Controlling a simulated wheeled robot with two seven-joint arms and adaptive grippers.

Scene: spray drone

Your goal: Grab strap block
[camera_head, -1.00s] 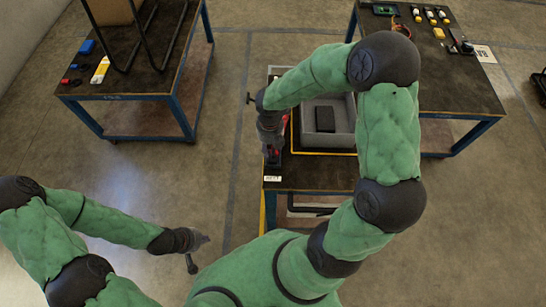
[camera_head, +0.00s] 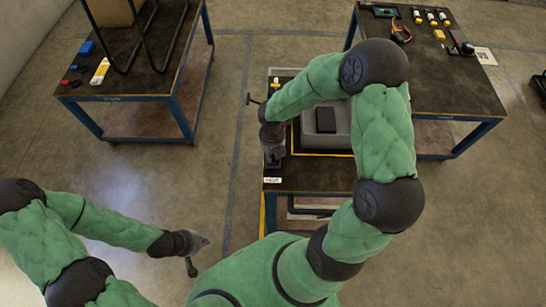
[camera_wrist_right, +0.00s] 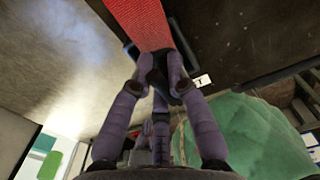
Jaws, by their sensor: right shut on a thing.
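My right gripper (camera_head: 273,155) is low at the left side of the middle table, mostly hidden by its own wrist in the head view. The right wrist view shows its fingers (camera_wrist_right: 160,88) closed around a dark block (camera_wrist_right: 151,65), which I take for the strap block. A wide red textured strap (camera_wrist_right: 142,22) runs from the block to the top of that view. How far the block is from the tabletop is unclear. My left gripper (camera_head: 195,247) hangs over the floor at lower left, away from the tables; its fingers are too small to judge.
The middle table (camera_head: 312,178) carries a grey tray-like piece (camera_head: 345,137) with a dark pad (camera_head: 325,120), just right of my right gripper. A left table (camera_head: 130,85) holds small items and a box. A right table (camera_head: 455,90) holds bottles and wires. Open floor lies between them.

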